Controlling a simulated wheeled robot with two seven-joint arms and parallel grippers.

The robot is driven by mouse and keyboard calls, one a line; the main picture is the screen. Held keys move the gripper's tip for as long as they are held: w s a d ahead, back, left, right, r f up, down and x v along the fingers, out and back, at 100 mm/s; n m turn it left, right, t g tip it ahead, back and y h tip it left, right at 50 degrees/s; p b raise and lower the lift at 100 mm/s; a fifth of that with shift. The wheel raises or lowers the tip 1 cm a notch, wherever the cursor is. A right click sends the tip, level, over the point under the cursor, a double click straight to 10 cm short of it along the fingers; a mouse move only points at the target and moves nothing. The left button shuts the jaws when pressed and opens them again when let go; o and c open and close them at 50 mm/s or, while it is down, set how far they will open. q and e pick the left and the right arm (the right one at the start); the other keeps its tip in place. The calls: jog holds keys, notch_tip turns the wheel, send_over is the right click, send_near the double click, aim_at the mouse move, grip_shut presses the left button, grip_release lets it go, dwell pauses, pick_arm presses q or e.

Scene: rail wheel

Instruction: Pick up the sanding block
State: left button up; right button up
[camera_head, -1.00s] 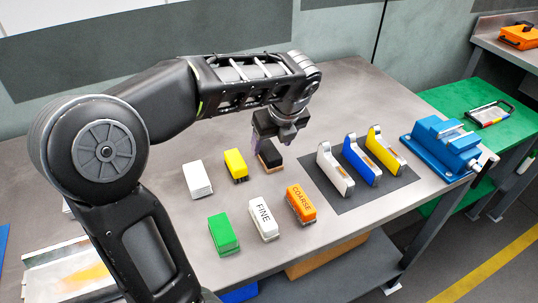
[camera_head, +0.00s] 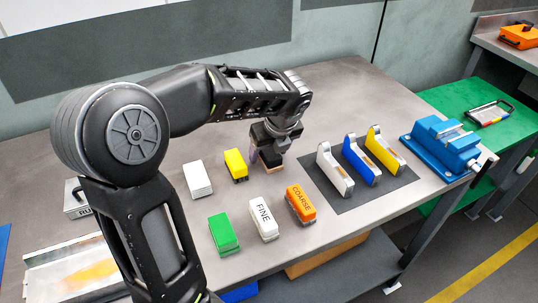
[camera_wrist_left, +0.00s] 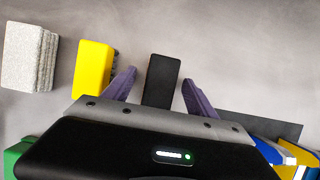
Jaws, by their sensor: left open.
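Several blocks stand in two rows on the grey bench, and I cannot tell from the task words alone which is the sanding block. A black block with a tan base (camera_head: 274,170) stands at the right end of the back row, mostly hidden by my gripper. My left gripper (camera_head: 267,160) is open, low over this block. In the left wrist view the black block (camera_wrist_left: 162,79) lies between the two purple fingers of my left gripper (camera_wrist_left: 159,92), with a gap on each side. An orange block marked COARSE (camera_head: 300,204) and a white block marked FINE (camera_head: 263,219) stand in front.
A yellow block (camera_head: 235,164) and a white block (camera_head: 197,180) stand left of the gripper, a green block (camera_head: 223,233) nearer. White, blue and yellow brackets stand on a dark mat (camera_head: 388,190) to the right. A blue vise (camera_head: 441,147) sits at the bench's right end.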

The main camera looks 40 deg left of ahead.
pick_arm(q)
grip_shut()
dwell(0.6)
